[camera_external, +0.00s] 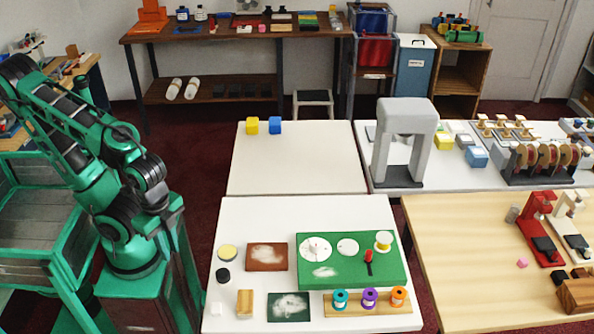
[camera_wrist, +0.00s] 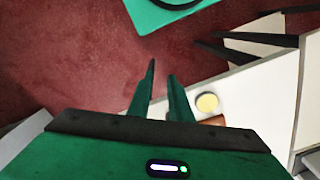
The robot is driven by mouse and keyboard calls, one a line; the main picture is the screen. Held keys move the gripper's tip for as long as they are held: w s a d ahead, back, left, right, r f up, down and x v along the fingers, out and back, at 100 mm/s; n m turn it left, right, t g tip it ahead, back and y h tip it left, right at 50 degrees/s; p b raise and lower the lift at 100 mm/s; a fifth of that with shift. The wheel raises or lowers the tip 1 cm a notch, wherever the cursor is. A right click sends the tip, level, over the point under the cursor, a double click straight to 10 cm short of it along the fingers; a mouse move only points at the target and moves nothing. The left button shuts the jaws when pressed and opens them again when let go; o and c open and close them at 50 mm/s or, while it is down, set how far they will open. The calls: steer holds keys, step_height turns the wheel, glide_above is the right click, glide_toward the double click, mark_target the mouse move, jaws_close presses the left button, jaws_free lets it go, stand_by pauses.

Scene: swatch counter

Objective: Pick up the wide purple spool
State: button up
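The purple spool (camera_external: 370,298) stands upright in a wooden rack (camera_external: 345,310) near the front of the white table. A teal spool (camera_external: 340,299) stands to its left and an orange spool (camera_external: 399,295) to its right. My gripper (camera_wrist: 162,70) is off to the left of the table, well away from the spools. In the wrist view its two fingers are apart with nothing between them. The purple spool does not show in the wrist view.
A green board (camera_external: 312,277) with a white spool (camera_external: 383,240) and a red-handled tool (camera_external: 369,257) lies behind the rack. A yellow-topped round pot (camera_external: 228,252), a black jar (camera_external: 223,275) and a wooden block (camera_external: 245,303) stand at the left. Dark red floor is below my gripper.

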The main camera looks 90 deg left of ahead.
steer(key=o, duration=0.7)
steer(key=shift+o, duration=0.2)
steer(key=w+d+r+m+h, duration=0.15)
steer(key=w+d+r, duration=0.3)
steer(key=w, duration=0.85)
steer(key=w+d+r+m+y, duration=0.1)
steer(key=w+d+r+m, duration=0.3)
steer(key=w, duration=0.8)
steer(key=m, duration=0.4)
glide_toward(371, 294)
steer(key=shift+w+d, duration=0.3)
steer(key=shift+d, duration=0.05)
steer(key=shift+f, duration=0.3)
step_height(371, 294, down, 4)
steer(key=shift+f, duration=0.25)
steer(key=shift+s+a+f, duration=0.1)
steer(key=shift+s+f, duration=0.05)
steer(key=shift+f, duration=0.8)
steer(key=shift+s+a+f, duration=0.1)
steer(key=shift+s+f, duration=0.05)
steer(key=shift+f, duration=0.75)
steer(key=shift+s+a+f, duration=0.1)
steer(key=shift+s+f, duration=0.05)
steer(key=shift+f, duration=0.8)
